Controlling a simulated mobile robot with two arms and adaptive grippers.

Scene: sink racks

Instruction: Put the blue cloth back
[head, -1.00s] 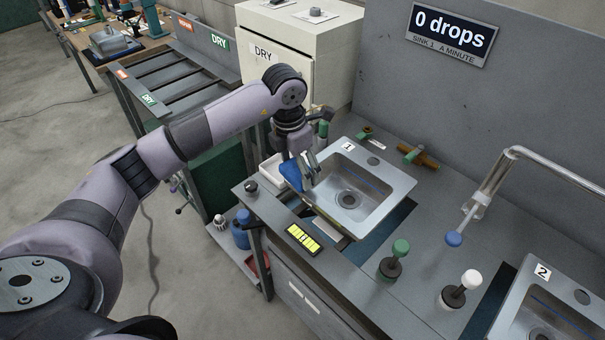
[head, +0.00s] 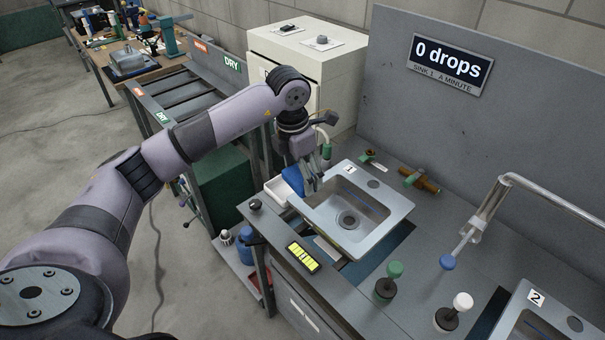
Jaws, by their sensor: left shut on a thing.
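The blue cloth (head: 293,180) hangs in my left gripper (head: 312,186), beside the left rim of sink 1 (head: 391,218). My left gripper is shut on it. The cloth overlaps the back right part of the small white tray (head: 276,191) in the head view. I cannot tell whether it touches the tray or is above it. The gripper's fingers hide part of the cloth and of the sink's rim. My right gripper is out of view.
A lit yellow display (head: 303,257) lies at the counter's front. Green (head: 387,283) and white (head: 453,312) knobbed posts stand to its right. A curved tap (head: 490,205) and a brass fitting (head: 420,180) are beyond. A white cabinet (head: 310,60) stands behind my arm.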

